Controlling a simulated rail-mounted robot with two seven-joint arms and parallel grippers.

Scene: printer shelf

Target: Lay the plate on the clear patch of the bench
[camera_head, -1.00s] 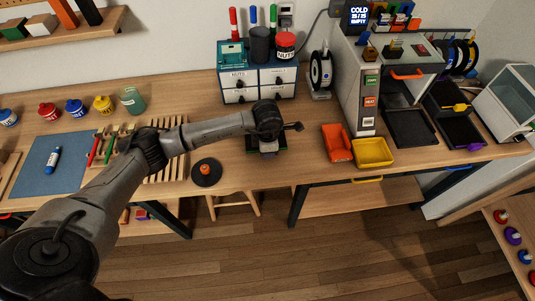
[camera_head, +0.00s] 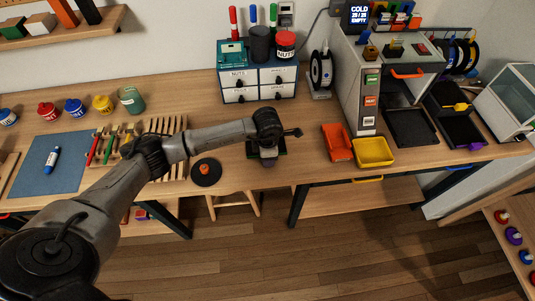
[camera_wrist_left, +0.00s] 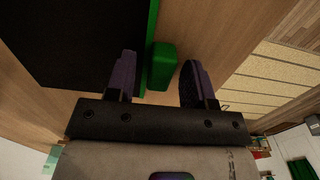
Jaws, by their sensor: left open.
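The plate is a dark panel with a green rim. In the head view a little of the plate (camera_head: 282,146) shows on the bench's front part, mostly hidden under my left arm. In the left wrist view the black plate (camera_wrist_left: 75,40) fills the upper left, and its green tab (camera_wrist_left: 162,66) sticks out from the rim. My left gripper (camera_wrist_left: 160,82) is open, with the tab between its two fingers and a small gap on the left side. In the head view the left gripper (camera_head: 267,160) is over the plate's front edge. My right gripper is not in view.
The bench (camera_head: 315,105) has bare wood behind the plate. A black disc (camera_head: 206,172) lies to its left; an orange bin (camera_head: 337,142) and a yellow bin (camera_head: 373,152) stand to its right. A drawer cabinet (camera_head: 258,80) stands behind. A blue mat (camera_head: 50,175) lies far left.

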